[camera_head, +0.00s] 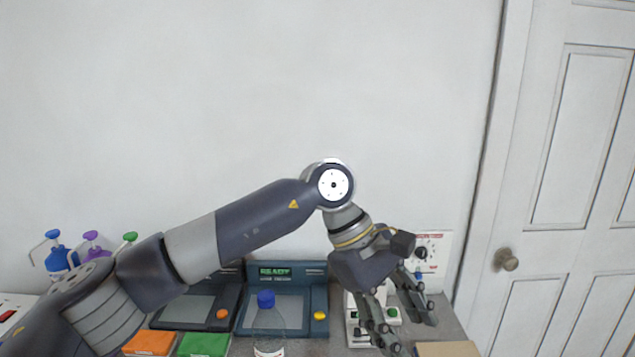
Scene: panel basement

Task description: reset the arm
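My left arm (262,217) comes in from the left, bends at a raised elbow joint and slopes down to the right. My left gripper (409,332) points downward over the right part of the bench, with its two dark fingers spread apart and nothing visible between them. A white device (356,326) with a green button is partly hidden behind the gripper. My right gripper is not in view.
A clear bottle with a blue cap (266,300) stands before a console reading READY (288,271). Orange (150,343) and green (203,344) boxes lie in front. Colored-top bottles (58,257) stand at left. A white door (575,200) is at right.

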